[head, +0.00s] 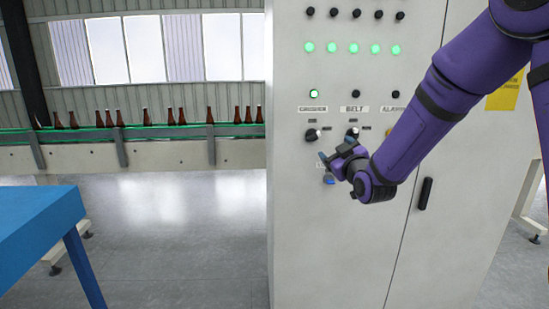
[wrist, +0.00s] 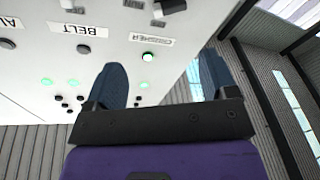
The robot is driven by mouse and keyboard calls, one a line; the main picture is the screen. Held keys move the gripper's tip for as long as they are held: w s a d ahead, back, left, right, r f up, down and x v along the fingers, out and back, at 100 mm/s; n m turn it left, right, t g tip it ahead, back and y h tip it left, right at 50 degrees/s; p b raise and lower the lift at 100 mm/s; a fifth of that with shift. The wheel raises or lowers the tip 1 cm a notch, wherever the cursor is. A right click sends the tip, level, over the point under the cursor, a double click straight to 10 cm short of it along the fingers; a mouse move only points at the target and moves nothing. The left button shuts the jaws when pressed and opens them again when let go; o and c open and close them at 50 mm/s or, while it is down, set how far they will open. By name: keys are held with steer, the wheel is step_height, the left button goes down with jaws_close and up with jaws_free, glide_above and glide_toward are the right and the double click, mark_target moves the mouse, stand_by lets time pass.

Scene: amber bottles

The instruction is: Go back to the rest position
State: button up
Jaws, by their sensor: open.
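My gripper (head: 327,168) is open and empty in front of the grey control cabinet (head: 325,240), just below the row of knobs. In the wrist view my gripper (wrist: 160,72) shows two blue fingers spread apart with nothing between them. The black knob under the CRUSHER label (head: 311,135) is just up and left of my gripper in the head view. The knob under the BELT label (head: 352,132) is just above it. I cannot tell the exact gap between my fingers and the panel.
Green lamps (head: 353,48) glow on the cabinet, and the lamp above CRUSHER (head: 314,93) is lit. A black door handle (head: 425,193) is right of my gripper. Several amber bottles (head: 119,118) stand on a conveyor (head: 160,155) behind. A blue table (head: 35,225) is at left. Open floor (head: 180,230) lies between.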

steer(key=s+d+r+m+g+h, duration=0.2)
steer(key=s+d+r+g, duration=0.1)
steer(key=s, duration=0.5)
steer(key=s+d+r+m+g+h, duration=0.2)
steer(key=s+d+r+g, duration=0.15)
steer(key=s, duration=0.45)
steer(key=s+d+m+g, duration=0.2)
steer(key=s+g, duration=0.1)
steer(key=s, duration=0.9)
steer(key=s+d+f+m+g, duration=0.1)
steer(key=s+g, duration=0.3)
steer(key=s, duration=0.9)
steer(key=shift+d+m, duration=0.35)
steer(key=shift+m, duration=0.25)
